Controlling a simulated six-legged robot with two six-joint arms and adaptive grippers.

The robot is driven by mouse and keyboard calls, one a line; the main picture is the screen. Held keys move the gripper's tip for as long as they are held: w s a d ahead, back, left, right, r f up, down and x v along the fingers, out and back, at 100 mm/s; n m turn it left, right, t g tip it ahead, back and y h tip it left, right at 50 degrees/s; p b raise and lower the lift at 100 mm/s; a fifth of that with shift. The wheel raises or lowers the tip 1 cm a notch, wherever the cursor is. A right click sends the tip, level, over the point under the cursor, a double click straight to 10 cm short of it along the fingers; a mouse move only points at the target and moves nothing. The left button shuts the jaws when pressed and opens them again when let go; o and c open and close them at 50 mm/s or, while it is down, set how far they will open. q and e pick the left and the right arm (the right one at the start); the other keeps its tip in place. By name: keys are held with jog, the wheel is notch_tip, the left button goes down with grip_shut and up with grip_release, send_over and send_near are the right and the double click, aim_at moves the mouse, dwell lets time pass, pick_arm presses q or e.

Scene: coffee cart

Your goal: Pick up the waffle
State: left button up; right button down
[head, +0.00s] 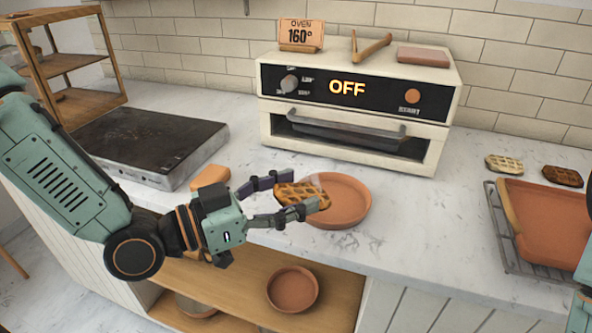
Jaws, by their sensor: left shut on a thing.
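A golden-brown waffle (299,194) is between the fingers of my left gripper (300,196), which is shut on it. The waffle appears over the left part of a round terracotta plate (352,205) on the counter; I cannot tell whether it touches the plate. A pale waffle (504,164) and a dark waffle (562,176) lie on the counter at the right. Part of my right arm shows at the right edge, but its gripper is out of view.
A cream oven (440,145) reading OFF stands at the back, its door partly open. A dark flat griddle (150,139) is at the left. A wire rack (492,205) with a terracotta tray (550,222) is at the right. The counter between plate and rack is clear.

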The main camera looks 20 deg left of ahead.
pick_arm(q)
jog(key=s+d+p, duration=0.1)
jog(key=s+p, duration=1)
jog(key=s, duration=0.2)
jog(key=shift+s, duration=0.15)
jog(key=shift+r, duration=0.1)
